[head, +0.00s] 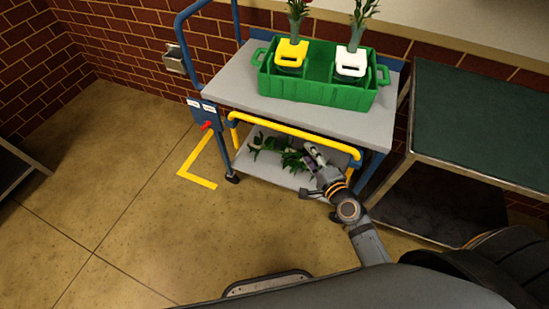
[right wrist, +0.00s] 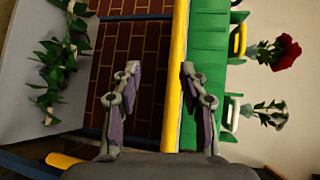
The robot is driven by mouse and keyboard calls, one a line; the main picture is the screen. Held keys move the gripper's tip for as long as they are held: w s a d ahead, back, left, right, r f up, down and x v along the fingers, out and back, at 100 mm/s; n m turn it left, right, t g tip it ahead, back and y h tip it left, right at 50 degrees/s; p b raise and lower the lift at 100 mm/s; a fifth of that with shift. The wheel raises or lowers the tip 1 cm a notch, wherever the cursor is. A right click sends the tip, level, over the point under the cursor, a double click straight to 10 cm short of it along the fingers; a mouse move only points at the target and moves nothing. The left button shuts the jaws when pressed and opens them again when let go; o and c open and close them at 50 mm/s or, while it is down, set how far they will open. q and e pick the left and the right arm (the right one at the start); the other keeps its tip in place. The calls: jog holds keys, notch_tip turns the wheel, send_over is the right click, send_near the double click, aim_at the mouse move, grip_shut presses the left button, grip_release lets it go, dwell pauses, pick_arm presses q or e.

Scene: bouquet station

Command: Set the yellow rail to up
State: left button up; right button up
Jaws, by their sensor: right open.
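The yellow rail (head: 290,131) runs along the front of the cart, just below the edge of its grey top, with its left end bent downward. My right gripper (head: 309,171) is in front of the cart, by the right half of the rail and over the lower shelf. It is open and holds nothing. In the right wrist view, the rail (right wrist: 179,45) runs top to bottom close to the right finger of the gripper (right wrist: 160,68); I cannot tell whether they touch. My left gripper is not in view.
The cart's top (head: 230,88) carries a green crate (head: 315,94) with yellow and white flower holders. Green foliage (head: 268,146) lies on the lower shelf. A red lever (head: 206,126) sits at the cart's left post. A dark-green table (head: 480,125) stands right.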

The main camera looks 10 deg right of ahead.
aim_at(296, 135)
jog(key=shift+m, duration=0.3)
jog(key=w+a, duration=0.1)
jog(key=w, duration=0.5)
jog(key=w+a+r, duration=0.1)
jog(key=w, duration=0.2)
jog(key=shift+a+p, duration=0.35)
jog(key=shift+p, duration=0.05)
jog(key=shift+w+a+f, duration=0.15)
jog(key=shift+w, duration=0.55)
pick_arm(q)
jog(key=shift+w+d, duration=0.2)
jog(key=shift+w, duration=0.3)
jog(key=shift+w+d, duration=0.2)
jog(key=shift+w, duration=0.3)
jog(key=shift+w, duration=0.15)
pick_arm(e)
grip_shut()
